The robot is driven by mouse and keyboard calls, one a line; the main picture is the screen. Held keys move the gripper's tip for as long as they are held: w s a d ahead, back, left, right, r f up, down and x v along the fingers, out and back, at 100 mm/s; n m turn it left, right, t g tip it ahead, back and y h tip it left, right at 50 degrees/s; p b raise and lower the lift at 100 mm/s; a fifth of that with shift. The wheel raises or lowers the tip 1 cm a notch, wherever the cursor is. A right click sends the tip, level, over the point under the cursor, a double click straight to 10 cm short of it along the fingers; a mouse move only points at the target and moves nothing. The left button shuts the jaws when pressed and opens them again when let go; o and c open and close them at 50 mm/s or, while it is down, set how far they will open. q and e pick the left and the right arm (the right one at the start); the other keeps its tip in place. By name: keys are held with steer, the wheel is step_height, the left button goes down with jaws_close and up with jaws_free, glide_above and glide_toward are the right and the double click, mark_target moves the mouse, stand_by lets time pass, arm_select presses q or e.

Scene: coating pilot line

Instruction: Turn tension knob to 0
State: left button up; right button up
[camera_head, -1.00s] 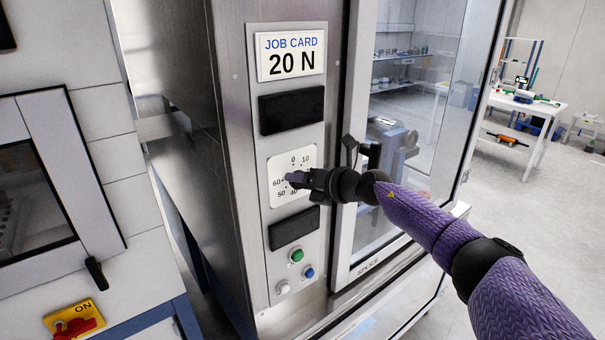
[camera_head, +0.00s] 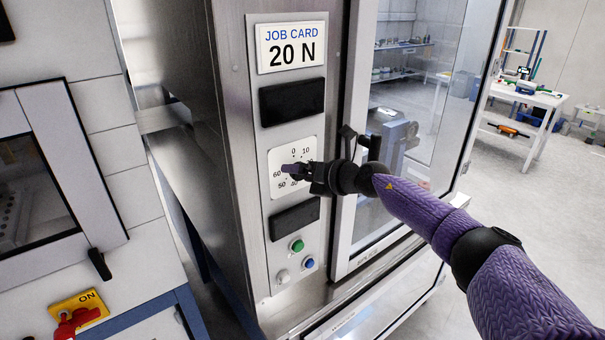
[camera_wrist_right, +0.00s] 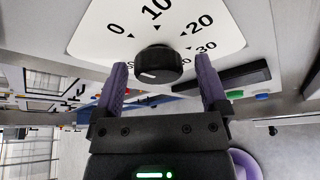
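The tension knob (camera_wrist_right: 158,65) is a round black knob with a short pale mark on its face, in the right wrist view. It sits on a white dial plate (camera_head: 276,157) printed with numbers; 0, 10, 20 and 30 are readable in the wrist view. I cannot tell surely which number the mark points to. My right gripper (camera_wrist_right: 162,82) is open, with one purple finger on each side of the knob and a gap to both. In the head view the right gripper (camera_head: 290,169) covers the knob and part of the dial. My left gripper is not in view.
A job card (camera_head: 291,47) reading 20 N is above the dial. Black panels sit above and below it, with green (camera_head: 297,246), blue (camera_head: 309,263) and white buttons lower down. A door handle (camera_head: 347,140) is close to my right wrist. A red switch (camera_head: 72,323) is at lower left.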

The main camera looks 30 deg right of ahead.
steer(key=b+v, duration=0.2)
steer(key=v, duration=0.8)
